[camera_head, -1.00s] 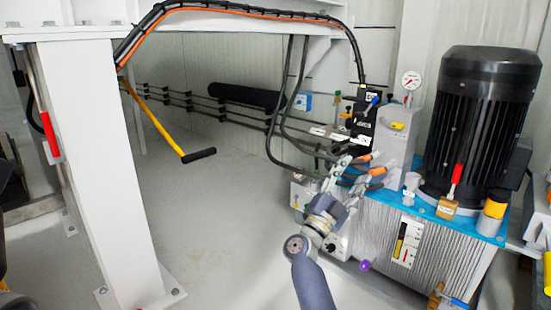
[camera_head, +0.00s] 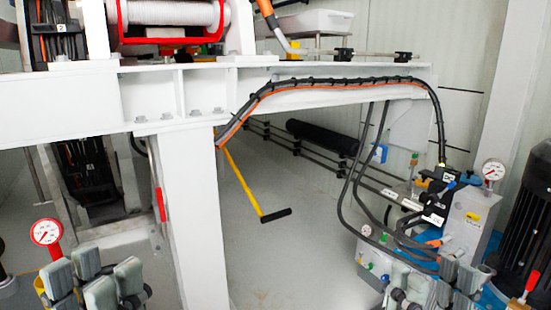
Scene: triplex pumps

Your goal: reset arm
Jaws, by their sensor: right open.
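My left gripper (camera_head: 92,280) is at the bottom left, grey fingers pointing up, in front of the white frame. Its fingers overlap in this view, so its opening is unclear; I see nothing held in it. My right gripper (camera_head: 432,284) is at the bottom right, in front of the hydraulic unit (camera_head: 467,217). It is open, and I see nothing held in it. Its grey fingers overlap the unit's lower part in the picture; I cannot tell whether they touch it. Both arms behind the grippers are mostly out of view.
A white steel beam (camera_head: 160,99) and its post (camera_head: 192,215) stand between my grippers. A yellow lever with a black grip (camera_head: 276,215) hangs beside the post. A red-rimmed gauge (camera_head: 46,233) is near my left gripper. A black motor (camera_head: 530,225) stands at the right. Floor is clear in the middle.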

